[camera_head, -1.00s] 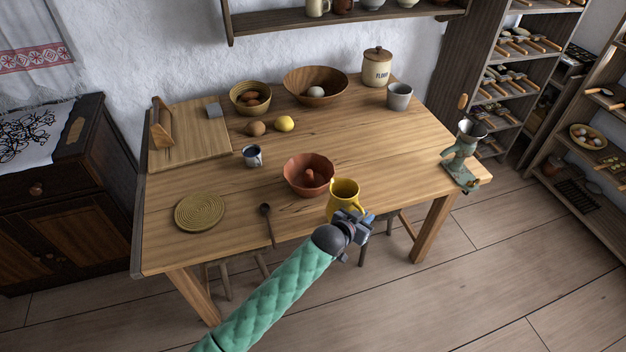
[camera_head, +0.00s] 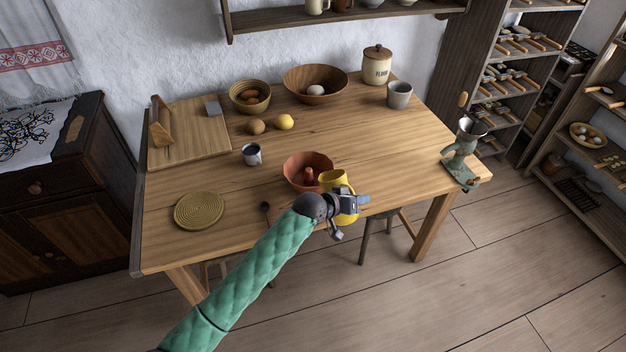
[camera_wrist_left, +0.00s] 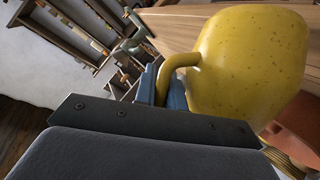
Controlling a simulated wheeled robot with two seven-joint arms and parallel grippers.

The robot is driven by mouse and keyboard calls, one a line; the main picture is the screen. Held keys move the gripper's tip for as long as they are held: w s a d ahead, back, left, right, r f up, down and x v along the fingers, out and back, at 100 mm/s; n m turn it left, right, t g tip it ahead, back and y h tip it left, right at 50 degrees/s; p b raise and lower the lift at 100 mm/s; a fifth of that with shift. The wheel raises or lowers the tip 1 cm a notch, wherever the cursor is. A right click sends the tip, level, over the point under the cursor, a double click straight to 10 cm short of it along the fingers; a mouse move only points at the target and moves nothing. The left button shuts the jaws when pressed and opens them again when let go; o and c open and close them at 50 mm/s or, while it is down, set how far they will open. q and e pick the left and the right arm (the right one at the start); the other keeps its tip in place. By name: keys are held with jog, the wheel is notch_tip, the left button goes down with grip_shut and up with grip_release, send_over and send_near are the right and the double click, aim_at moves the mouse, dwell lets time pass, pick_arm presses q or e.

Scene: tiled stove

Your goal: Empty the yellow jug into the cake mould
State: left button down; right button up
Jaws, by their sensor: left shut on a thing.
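The yellow jug (camera_head: 334,181) is tilted, its mouth leaning left toward the terracotta cake mould (camera_head: 297,168). The mould stands on the table with a raised centre tube (camera_head: 309,176). My left gripper (camera_head: 352,203) is shut on the jug's handle and holds the jug at the mould's right front side. In the left wrist view the jug (camera_wrist_left: 250,62) fills the upper right, its handle between my blue fingertips (camera_wrist_left: 162,90). Part of the mould (camera_wrist_left: 298,128) shows at the right edge there. The jug's inside and any flow are hidden. My right gripper is not in view.
A blue-grey mug (camera_head: 252,155), a woven mat (camera_head: 199,210) and a dark spoon (camera_head: 265,207) are on the table (camera_head: 380,145) left of the mould. A potato (camera_head: 256,126) and a lemon (camera_head: 284,122) lie behind it. A grinder (camera_head: 462,155) is at the right edge.

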pick_arm(q)
jog(key=shift+w+a+r+n+g+h+b, duration=0.3)
jog(key=shift+w+a+n+h+b, duration=0.1)
jog(key=shift+w+n, duration=0.15)
jog(key=shift+w+a+r+n, duration=0.15)
jog(key=shift+w+r+n, duration=0.05)
jog(key=shift+n, duration=0.05)
jog(key=shift+w+a+r+n+g+h+b, duration=0.15)
jog(key=shift+w+r+n+g+h+b, duration=0.15)
jog(key=shift+g+b, duration=0.1)
jog(key=shift+a+r+n, duration=0.1)
jog(key=shift+n, duration=0.2)
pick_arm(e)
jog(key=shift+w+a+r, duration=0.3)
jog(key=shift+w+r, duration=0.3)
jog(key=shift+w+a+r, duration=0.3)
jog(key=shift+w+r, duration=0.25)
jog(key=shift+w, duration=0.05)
pick_arm(q)
jog(key=shift+w, duration=0.1)
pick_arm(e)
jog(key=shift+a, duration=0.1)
pick_arm(q)
jog(key=shift+a+r+h, duration=0.1)
jog(key=shift+r+h, duration=0.15)
jog(key=shift+h, duration=0.05)
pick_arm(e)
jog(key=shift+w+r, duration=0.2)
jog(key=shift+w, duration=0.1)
